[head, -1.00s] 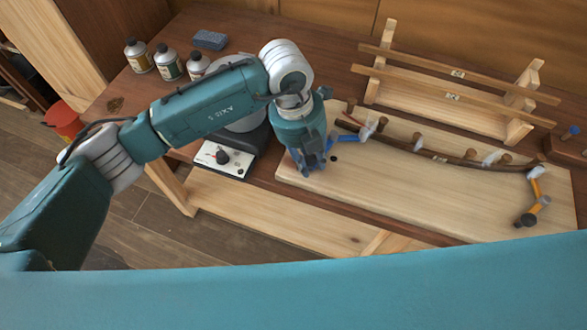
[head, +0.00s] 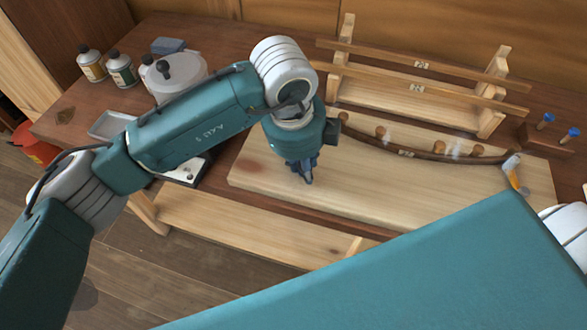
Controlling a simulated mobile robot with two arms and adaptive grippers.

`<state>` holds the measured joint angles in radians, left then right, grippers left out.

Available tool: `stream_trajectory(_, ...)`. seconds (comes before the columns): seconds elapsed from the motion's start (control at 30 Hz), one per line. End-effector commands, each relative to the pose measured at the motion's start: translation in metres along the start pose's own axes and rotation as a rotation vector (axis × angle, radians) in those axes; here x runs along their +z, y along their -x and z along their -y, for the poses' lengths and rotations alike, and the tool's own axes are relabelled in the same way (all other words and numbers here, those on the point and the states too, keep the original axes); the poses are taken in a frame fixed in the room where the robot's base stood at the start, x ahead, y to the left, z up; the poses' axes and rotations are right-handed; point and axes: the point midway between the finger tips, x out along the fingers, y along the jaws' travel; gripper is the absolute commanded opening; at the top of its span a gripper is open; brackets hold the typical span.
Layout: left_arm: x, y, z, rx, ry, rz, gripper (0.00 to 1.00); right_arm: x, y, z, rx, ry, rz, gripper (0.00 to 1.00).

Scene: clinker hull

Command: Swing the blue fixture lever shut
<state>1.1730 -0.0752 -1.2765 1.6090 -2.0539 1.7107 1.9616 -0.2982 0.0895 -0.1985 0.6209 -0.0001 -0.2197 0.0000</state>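The blue fixture lever is not clearly visible; my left gripper and wrist cover the left end of the board, where it may be hidden. My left gripper (head: 306,174) points down over the left part of the pale board (head: 262,178). Its dark blue fingers look close together, but I cannot tell whether they are shut or hold anything. A dark curved strip (head: 432,157) lies along the board against several wooden pegs. An orange lever (head: 514,178) shows at the strip's right end, partly covered by my other arm. My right gripper is out of view.
A wooden rack (head: 420,88) with two long strips stands behind the board. A small block with blue-topped pins (head: 545,138) is at the right. Bottles (head: 91,65) and a round pot (head: 178,76) stand at the back left. My teal arm covers the front right.

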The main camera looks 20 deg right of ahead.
Motion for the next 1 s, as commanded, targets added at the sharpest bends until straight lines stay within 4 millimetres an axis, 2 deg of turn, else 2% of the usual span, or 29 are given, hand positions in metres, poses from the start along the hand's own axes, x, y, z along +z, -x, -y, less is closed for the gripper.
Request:
stream_trajectory(0.03,-0.006,-0.003,0.003,-0.002,0.012,-0.006,0.0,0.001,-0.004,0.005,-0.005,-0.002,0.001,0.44)
stream_trajectory(0.27,-0.009,-0.003,0.009,-0.003,0.077,0.005,0.0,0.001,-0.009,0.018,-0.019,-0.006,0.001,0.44)
stream_trajectory(0.77,-0.009,-0.002,0.011,-0.005,0.096,0.008,0.0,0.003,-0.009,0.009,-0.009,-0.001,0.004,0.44)
stream_trajectory(0.8,-0.009,-0.002,0.011,-0.005,0.096,0.008,0.31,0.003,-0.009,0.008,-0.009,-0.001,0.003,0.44)
stream_trajectory(0.87,-0.009,-0.002,0.011,-0.004,0.096,0.009,0.43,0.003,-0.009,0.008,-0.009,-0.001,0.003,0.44)
stream_trajectory(1.0,-0.007,-0.002,0.011,-0.003,0.097,0.012,0.44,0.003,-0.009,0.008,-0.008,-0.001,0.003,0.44)
